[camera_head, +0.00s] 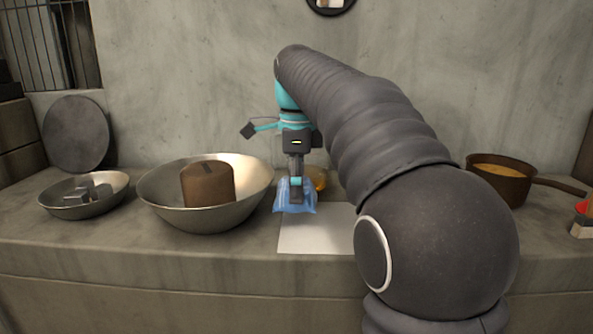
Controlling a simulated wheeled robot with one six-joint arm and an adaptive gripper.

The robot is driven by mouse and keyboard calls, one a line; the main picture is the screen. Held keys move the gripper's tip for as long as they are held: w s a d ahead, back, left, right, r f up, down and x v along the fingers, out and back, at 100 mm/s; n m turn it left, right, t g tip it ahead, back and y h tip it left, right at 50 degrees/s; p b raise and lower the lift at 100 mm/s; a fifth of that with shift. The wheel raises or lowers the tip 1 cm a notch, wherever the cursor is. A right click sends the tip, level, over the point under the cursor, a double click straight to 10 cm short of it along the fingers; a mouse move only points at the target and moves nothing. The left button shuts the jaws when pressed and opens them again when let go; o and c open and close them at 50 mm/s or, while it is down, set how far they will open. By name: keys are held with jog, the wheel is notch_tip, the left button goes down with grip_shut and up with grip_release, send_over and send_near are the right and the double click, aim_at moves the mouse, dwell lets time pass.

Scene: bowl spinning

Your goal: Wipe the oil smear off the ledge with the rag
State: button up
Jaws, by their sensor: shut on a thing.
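My gripper (296,195) points down over the ledge (130,240) and is shut on a blue rag (306,207). The rag hangs around the fingertips above the back left part of a white sheet (310,238). I cannot tell whether the rag touches the surface. An amber, shiny patch or object (319,180) shows just behind and to the right of the rag, partly hidden by my gripper and arm. I cannot tell whether it is the oil smear. My arm hides the ledge to the right of the white sheet.
A large metal bowl (160,197) holding a brown block (208,184) stands close to the left of the rag. A shallow dish (65,208) with grey metal pieces stands farther left. A brown pan (500,188) with orange contents stands at right. The ledge front is clear.

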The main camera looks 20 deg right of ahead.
jog(key=shift+r, duration=1.4)
